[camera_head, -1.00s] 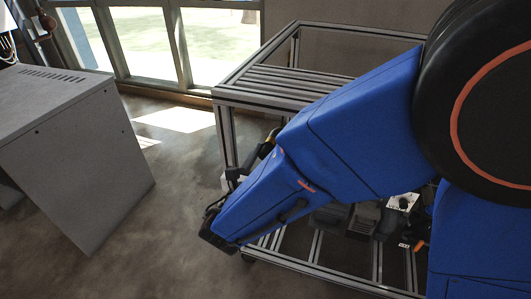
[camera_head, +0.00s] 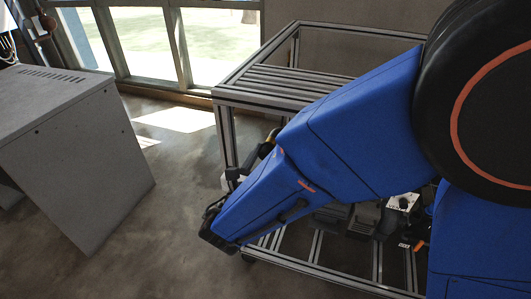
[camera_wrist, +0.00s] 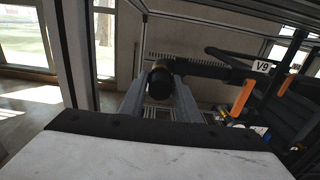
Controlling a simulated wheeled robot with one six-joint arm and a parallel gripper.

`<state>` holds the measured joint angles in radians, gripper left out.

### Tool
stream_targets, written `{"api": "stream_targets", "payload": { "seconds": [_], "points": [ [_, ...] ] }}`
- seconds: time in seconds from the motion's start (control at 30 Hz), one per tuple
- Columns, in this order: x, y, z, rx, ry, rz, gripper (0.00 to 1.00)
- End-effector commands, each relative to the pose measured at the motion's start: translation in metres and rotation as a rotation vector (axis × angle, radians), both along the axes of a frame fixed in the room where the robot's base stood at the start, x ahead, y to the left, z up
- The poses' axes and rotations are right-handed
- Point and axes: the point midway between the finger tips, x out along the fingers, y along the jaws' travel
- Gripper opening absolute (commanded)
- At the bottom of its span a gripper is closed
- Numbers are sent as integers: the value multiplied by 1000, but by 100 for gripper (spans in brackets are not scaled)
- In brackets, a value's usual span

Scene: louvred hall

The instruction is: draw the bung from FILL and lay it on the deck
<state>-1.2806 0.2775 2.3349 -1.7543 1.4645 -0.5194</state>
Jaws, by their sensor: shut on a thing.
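In the wrist view my gripper (camera_wrist: 160,98) has its two grey fingers on either side of a dark round bung (camera_wrist: 159,84) and is shut on it. A dull yellow band shows at the bung's upper edge. The bung lies at the left end of a black horizontal pipe (camera_wrist: 205,70); I cannot tell whether it still sits in it. No FILL lettering is readable. In the head view my blue arm hides most of the gripper and the bung.
A V9 tag (camera_wrist: 262,67) and orange handles (camera_wrist: 243,98) are to the right of the gripper. A metal-framed rack (camera_head: 226,135) with a slatted top (camera_head: 290,82) stands around the work. A grey cabinet (camera_head: 85,160) is at left, with open floor between.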

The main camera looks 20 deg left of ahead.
Motion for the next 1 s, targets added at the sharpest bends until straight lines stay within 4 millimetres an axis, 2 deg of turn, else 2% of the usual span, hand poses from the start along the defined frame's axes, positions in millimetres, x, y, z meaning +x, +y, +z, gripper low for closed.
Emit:
{"api": "stream_targets", "payload": {
  "seconds": [0.53,0.87,1.0],
  "points": [
    [-1,0,0,0,0,1,0],
    [-6,1,0,0,0,0,0],
    [-15,2,0,0,0,3,0]
  ]
}}
